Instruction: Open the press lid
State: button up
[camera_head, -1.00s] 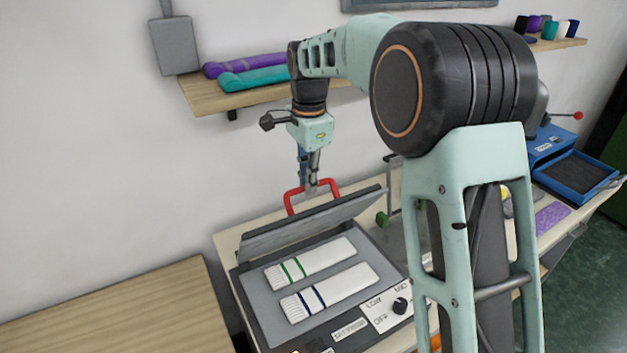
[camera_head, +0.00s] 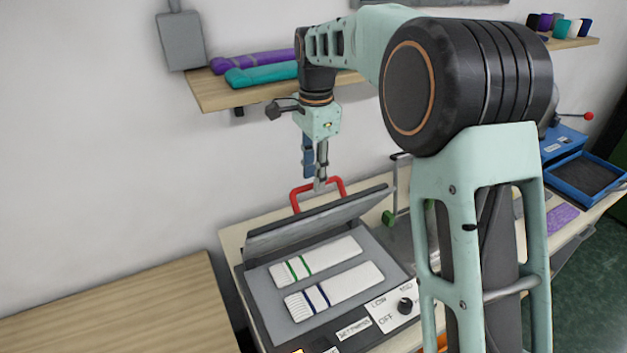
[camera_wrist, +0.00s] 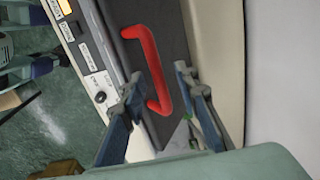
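The press lid (camera_head: 318,222) is a grey slab raised at a steep tilt above the press bed (camera_head: 262,290). Its red loop handle (camera_head: 296,199) stands at the top rear and also shows in the wrist view (camera_wrist: 153,62). My gripper (camera_head: 320,186) is just above and behind the lid, pointing down at the handle. In the wrist view my gripper (camera_wrist: 163,92) has its two fingers apart, one on either side of the handle's near end. I cannot tell whether a finger touches it.
Two white striped knit pieces (camera_head: 345,250) lie on the bed. The press has a dial (camera_head: 405,305). A shelf (camera_head: 215,92) with purple and teal rolls is behind. A green-footed stand (camera_head: 389,216) is right of the lid. A bare wooden table (camera_head: 120,305) lies left.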

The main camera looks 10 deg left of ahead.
notch_tip(320, 180, up, 10)
jog(key=shift+s, duration=0.25)
jog(key=shift+d+f, duration=0.1)
